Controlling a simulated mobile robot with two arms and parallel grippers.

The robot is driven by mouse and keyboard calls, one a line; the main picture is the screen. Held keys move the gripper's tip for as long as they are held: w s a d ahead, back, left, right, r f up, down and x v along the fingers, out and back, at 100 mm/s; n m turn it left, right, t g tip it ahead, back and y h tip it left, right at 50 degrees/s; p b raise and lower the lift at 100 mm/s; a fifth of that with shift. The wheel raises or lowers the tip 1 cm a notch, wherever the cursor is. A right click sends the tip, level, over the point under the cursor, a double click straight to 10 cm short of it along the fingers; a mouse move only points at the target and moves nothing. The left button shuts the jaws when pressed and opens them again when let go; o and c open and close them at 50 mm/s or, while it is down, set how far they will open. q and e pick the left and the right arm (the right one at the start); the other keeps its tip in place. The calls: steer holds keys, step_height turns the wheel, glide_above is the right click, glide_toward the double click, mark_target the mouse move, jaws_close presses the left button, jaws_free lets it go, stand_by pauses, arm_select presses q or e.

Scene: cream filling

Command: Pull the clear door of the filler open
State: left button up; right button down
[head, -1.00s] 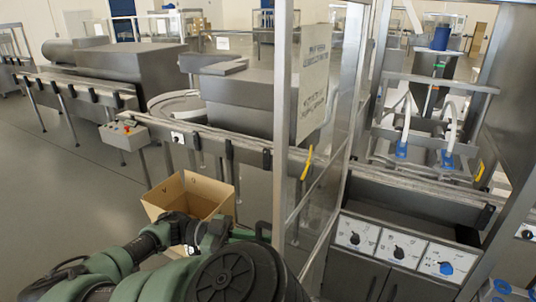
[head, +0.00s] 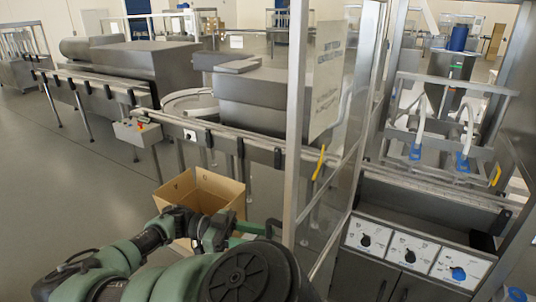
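The clear door (head: 340,180) of the filler is a see-through panel in a metal frame, with a white sign and a yellow handle (head: 319,162). It stands at an angle in the middle of the head view, its near post to the left. To its right, the filler's nozzles (head: 463,158) show with no panel evident before them. My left arm is green and black and lies at the lower left. Its dark end (head: 274,229) is close to the near post; fingers cannot be made out, nor whether it touches. My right gripper is not in view.
An open cardboard box (head: 230,193) stands behind my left arm, under the conveyor (head: 225,141). A knob panel (head: 407,250) sits low on the filler's front. A small control box (head: 138,132) is by the conveyor. The grey floor (head: 60,190) at left is clear.

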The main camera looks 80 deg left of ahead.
arm_select(q)
steer(key=b+v, duration=0.1)
steer(key=v, duration=0.5)
stand_by(0.4)
